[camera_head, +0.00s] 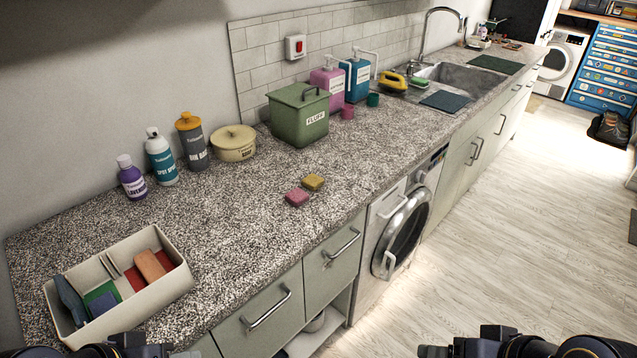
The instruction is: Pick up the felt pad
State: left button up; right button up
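A cream open tray (150,302) stands at the left front of the counter. In it lie flat pieces: a green one (102,297), a dark blue one (103,304), a red one (135,278) and an orange-brown block (150,266). A blue-grey piece (70,298) leans at the tray's left end. I cannot tell which of these is the felt pad. My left gripper (178,352) shows only in part at the bottom edge, below the tray. My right gripper (436,351) shows only in part at the bottom edge, over the floor. The finger gaps are cut off.
A pink block (297,197) and a yellow block (314,182) lie on the speckled counter (235,235). Bottles, including a purple one (132,178), a cream pot (234,143) and a green bin (298,115) stand along the wall. The counter between tray and blocks is clear.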

aim_at(313, 182)
jog(key=u, duration=0.7)
jog(key=i+l+u, duration=0.1)
jog(key=u, duration=0.35)
jog(key=l+u, duration=0.3)
jog(key=u, duration=0.15)
jog(key=l+u, duration=0.25)
jog(key=u, duration=0.2)
jog(key=l+u, duration=0.25)
jog(key=u, duration=0.25)
jog(key=k+l+u, duration=0.1)
jog(key=u, duration=0.35)
jog(key=k+l+u, duration=0.3)
jog(key=k+l, duration=0.2)
jog(key=l, duration=0.25)
jog(key=k+l+u, duration=0.3)
jog(key=k+l, duration=0.6)
jog(key=l, duration=0.15)
